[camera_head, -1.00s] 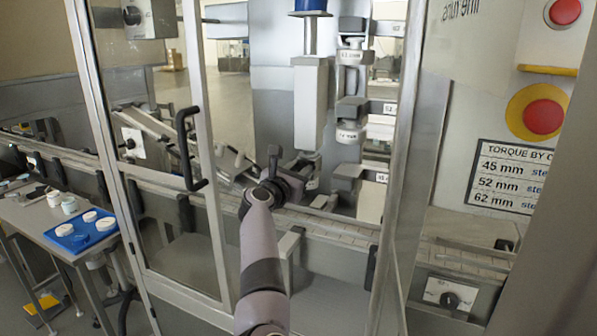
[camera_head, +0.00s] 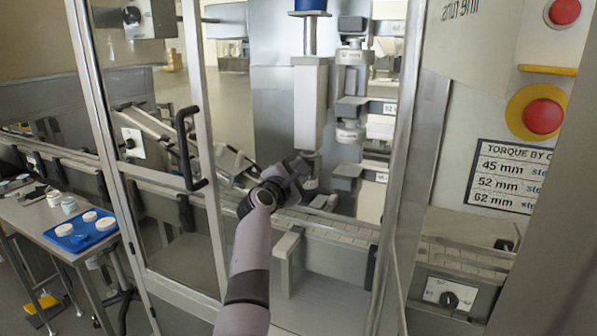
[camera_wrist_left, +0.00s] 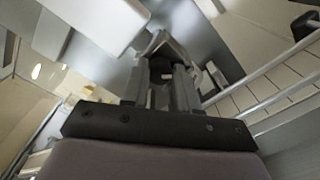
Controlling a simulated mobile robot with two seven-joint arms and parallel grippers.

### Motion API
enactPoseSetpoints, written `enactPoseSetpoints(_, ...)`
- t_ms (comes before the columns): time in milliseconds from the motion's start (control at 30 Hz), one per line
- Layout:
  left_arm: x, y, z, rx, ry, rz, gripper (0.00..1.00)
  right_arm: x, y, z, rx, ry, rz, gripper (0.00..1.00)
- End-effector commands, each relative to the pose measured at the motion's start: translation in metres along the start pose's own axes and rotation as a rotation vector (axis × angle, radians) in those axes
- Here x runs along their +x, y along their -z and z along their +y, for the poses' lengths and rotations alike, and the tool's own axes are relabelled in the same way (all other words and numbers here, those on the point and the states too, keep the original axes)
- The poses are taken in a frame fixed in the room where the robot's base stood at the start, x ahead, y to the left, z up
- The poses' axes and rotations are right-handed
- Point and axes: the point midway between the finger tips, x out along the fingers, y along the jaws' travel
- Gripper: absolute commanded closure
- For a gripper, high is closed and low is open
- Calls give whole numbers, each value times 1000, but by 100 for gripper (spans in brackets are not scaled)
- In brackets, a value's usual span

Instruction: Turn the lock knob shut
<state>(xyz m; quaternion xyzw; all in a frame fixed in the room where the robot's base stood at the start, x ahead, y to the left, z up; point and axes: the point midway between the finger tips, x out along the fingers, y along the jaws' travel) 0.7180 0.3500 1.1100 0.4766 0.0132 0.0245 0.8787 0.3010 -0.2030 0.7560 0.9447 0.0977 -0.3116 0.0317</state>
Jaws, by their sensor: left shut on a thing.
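My left gripper (camera_head: 300,168) reaches through the open guard door to the lower end of the white column (camera_head: 308,105). Its jaws are shut on a small part there, taken to be the lock knob; the fingers and wrist hide most of it in the head view. The knob's own turn position cannot be made out. My right gripper is not in view.
The guard door's black handle (camera_head: 187,148) is left of the arm. A conveyor (camera_head: 330,228) runs below the gripper. Grey clamp blocks (camera_head: 347,175) stand close to its right. A blue tray (camera_head: 62,238) with white lids is on the side table at left.

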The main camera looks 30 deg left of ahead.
Motion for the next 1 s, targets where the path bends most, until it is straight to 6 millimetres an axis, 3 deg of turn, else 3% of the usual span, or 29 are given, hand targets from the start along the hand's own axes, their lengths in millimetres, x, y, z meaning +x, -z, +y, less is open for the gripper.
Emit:
enactPoseSetpoints(600, 0, 0, 1, 561, -3, 1, 100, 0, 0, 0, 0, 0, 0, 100)
enactPoseSetpoints(1000, 0, 0, 2, 756, -5, 2, 100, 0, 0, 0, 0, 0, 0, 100)
